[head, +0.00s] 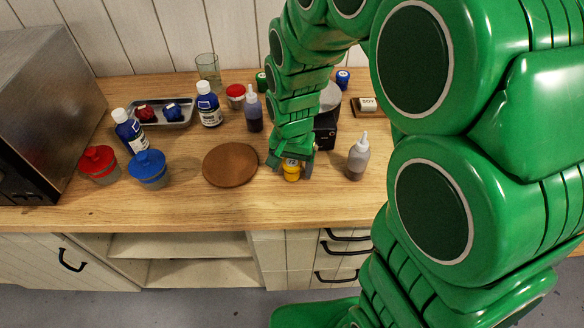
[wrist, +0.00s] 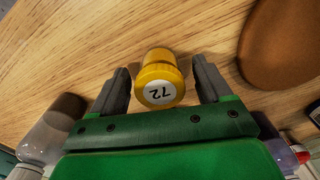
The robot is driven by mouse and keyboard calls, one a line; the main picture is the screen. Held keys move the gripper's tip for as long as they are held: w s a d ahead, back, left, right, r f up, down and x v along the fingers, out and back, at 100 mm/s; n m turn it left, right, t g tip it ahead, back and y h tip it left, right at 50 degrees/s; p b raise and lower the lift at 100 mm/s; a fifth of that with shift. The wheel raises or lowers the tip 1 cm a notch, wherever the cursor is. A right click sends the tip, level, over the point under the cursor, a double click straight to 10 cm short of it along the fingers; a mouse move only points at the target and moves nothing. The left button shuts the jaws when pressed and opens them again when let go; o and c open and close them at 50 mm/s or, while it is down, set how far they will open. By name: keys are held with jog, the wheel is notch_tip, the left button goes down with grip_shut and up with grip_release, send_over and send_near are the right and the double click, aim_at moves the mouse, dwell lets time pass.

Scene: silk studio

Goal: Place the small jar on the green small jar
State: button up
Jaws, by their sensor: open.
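A small jar (head: 291,171) with a yellow lid stands on the wooden counter. In the wrist view the yellow jar (wrist: 160,75) shows a white round label reading 72. My gripper (head: 290,160) is open and low over the counter, with one finger on each side of the yellow jar. In the wrist view my gripper (wrist: 161,80) has a visible gap between the jar and each finger. A small green-topped item (head: 262,81), probably the green small jar, stands at the back, partly hidden by my arm.
A round brown board (head: 230,165) lies left of the yellow jar. A squeeze bottle (head: 357,158) stands close on its right. A dark bottle (head: 253,112) and a red-lidded jar (head: 236,95) stand behind the board. A blue small jar (head: 342,78) is at the back right.

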jog(key=c, duration=1.3)
jog(key=shift+o, duration=0.2)
jog(key=shift+r, duration=0.2)
